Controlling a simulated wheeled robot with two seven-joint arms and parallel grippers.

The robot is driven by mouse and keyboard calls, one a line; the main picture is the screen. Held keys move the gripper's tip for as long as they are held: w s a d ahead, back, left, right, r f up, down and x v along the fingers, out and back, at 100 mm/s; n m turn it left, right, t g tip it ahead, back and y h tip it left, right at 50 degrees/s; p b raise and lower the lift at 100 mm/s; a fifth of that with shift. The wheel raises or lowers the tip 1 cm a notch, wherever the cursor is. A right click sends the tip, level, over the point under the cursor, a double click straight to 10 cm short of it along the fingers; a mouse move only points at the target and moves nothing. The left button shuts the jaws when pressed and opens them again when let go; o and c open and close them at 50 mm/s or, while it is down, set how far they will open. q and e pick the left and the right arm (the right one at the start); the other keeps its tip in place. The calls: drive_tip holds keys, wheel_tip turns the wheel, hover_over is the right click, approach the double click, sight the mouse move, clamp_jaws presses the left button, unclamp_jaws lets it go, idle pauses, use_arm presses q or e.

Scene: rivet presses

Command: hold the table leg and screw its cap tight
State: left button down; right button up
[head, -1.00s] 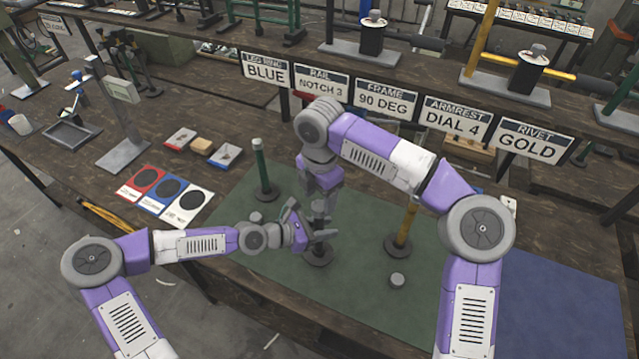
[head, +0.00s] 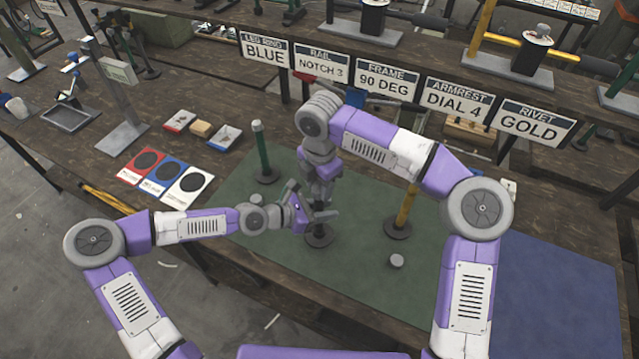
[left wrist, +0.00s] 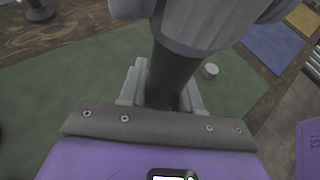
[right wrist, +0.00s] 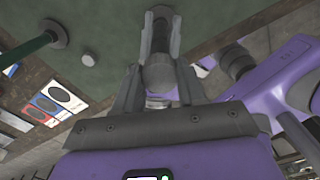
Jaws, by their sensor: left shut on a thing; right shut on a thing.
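A dark table leg (left wrist: 172,75) stands upright on a round base (head: 318,238) on the green mat. My left gripper (head: 320,215) is shut around the leg from the side, a little above the base. In the left wrist view a finger shows on each side of the leg. My right gripper (head: 318,185) comes from above and is shut at the leg's top. In the right wrist view a grey rounded piece (right wrist: 158,76), seemingly the cap, sits between its fingers. The thread and the cap's seating are hidden.
A green leg (head: 262,150) stands behind left and a yellow leg (head: 405,212) stands to the right, both on round bases. A loose grey cap (head: 396,261) lies on the green mat (head: 355,280). The blue mat (head: 555,290) at right is clear. A sign row stands behind.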

drive_tip(key=m, duration=0.9)
drive_tip(key=shift+m, duration=0.4)
drive_tip(key=m, duration=0.8)
drive_tip(key=shift+f, duration=0.1)
drive_tip(key=o, duration=1.2)
drive_tip(key=shift+c, duration=0.2)
drive_tip(key=shift+r, duration=2.3)
